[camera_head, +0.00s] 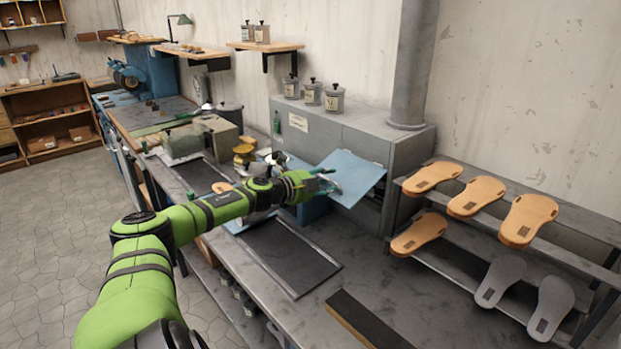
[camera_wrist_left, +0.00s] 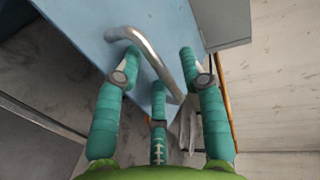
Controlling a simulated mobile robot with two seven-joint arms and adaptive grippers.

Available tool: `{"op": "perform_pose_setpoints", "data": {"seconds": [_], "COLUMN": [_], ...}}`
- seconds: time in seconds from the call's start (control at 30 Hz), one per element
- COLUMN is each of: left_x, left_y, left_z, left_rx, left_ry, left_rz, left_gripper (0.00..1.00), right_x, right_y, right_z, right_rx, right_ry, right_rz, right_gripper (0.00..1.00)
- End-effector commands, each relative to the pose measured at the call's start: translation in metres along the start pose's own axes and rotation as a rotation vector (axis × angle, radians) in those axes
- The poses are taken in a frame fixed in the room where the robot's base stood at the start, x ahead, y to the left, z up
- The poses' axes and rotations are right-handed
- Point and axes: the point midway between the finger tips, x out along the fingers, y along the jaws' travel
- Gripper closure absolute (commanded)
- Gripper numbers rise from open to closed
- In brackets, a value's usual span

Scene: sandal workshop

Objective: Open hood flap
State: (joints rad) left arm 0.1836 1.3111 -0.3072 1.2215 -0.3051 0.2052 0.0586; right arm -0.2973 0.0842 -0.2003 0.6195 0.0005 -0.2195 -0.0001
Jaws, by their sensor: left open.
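The hood flap (camera_head: 358,178) is a light blue panel on the front of the grey hood cabinet. It stands tilted out from the cabinet front. In the left wrist view the blue flap (camera_wrist_left: 95,18) fills the upper middle, with a bent metal handle (camera_wrist_left: 150,58) on it. My left gripper (camera_head: 328,178) is at the flap's left part. Its teal fingers are open around the handle in the wrist view (camera_wrist_left: 162,66), with no clear grip on it; contact cannot be told. My right gripper is not in view.
A dark mat (camera_head: 290,257) lies on the grey bench below my left arm. A rack with several tan sandal soles (camera_head: 527,218) stands at the right. Jars (camera_head: 333,98) stand on top of the hood cabinet (camera_head: 365,135). A grey pipe (camera_head: 411,65) rises behind them.

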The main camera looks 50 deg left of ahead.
Motion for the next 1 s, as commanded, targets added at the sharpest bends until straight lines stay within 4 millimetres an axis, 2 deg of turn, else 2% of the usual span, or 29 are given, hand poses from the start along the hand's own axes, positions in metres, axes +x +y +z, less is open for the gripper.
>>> {"op": "perform_pose_setpoints", "data": {"seconds": [1.0], "left_x": [-0.055], "left_y": [0.003], "left_z": [-0.001], "left_rx": [-0.001], "left_ry": [0.002], "left_rz": [0.006], "left_gripper": [0.59], "right_x": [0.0], "right_y": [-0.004], "right_z": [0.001], "right_rx": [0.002], "right_ry": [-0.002], "right_rz": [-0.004], "right_gripper": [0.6]}}
